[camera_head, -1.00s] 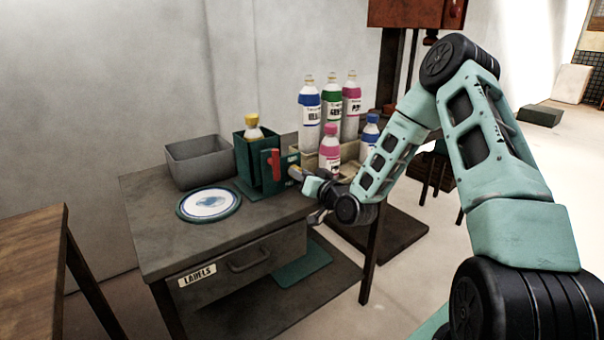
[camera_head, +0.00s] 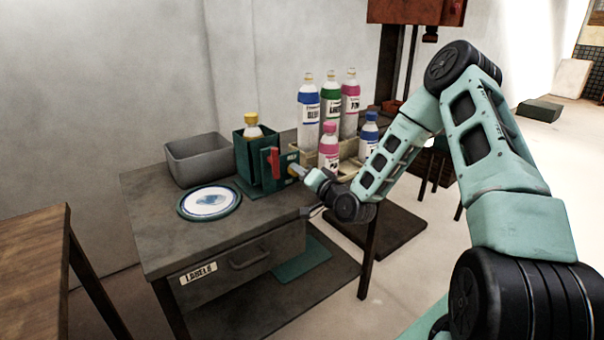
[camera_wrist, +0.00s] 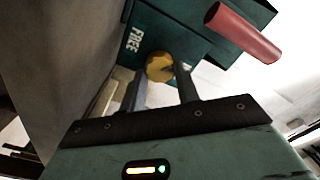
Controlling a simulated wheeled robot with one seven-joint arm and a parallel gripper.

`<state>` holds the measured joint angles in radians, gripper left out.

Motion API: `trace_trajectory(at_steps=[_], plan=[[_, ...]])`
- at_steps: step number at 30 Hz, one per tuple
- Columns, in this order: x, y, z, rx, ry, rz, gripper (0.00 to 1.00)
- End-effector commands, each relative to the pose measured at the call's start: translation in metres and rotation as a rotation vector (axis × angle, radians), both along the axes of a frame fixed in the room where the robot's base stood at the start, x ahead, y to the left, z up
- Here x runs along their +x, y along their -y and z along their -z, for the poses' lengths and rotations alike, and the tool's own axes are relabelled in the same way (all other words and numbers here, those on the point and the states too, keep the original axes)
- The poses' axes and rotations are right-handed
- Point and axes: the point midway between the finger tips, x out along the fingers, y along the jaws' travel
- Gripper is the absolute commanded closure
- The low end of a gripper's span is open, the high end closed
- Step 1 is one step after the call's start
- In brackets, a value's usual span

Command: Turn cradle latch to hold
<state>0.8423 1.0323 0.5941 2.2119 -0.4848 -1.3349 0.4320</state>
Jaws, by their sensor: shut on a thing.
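The green cradle (camera_head: 250,168) stands on the grey table and holds a bottle with a yellow cap (camera_head: 251,118). A red handle (camera_head: 273,163) sticks out from its front face; it also shows in the wrist view (camera_wrist: 243,33). The wrist view shows the word FREE on the cradle's green face (camera_wrist: 150,22) and a round yellow knob (camera_wrist: 159,67) beside it. My gripper (camera_wrist: 161,78) has its two fingers on either side of this knob and is shut on it. In the head view my gripper (camera_head: 300,171) is at the cradle's right side, where the knob is mostly hidden.
Several bottles stand right of the cradle, some in a beige rack (camera_head: 347,168). A grey bin (camera_head: 197,160) and a round blue-and-white plate (camera_head: 209,202) are to the left. A LABELS drawer (camera_head: 240,262) is below. The table's front left is clear.

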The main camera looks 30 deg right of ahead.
Motion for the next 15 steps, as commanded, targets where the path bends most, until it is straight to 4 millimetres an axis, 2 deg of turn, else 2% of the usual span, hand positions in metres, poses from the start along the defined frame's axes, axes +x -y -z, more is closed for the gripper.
trace_trajectory(at_steps=[7,8,10,15], plan=[[-0.0005,-0.0003,0.0014,0.000,-0.003,-0.001,0.91],[-0.0005,-0.0003,0.0014,0.000,-0.003,-0.001,0.66],[-0.0005,-0.0002,0.0013,0.000,-0.003,0.000,0.47],[-0.0003,-0.0001,0.0008,-0.001,-0.002,-0.001,0.47]])
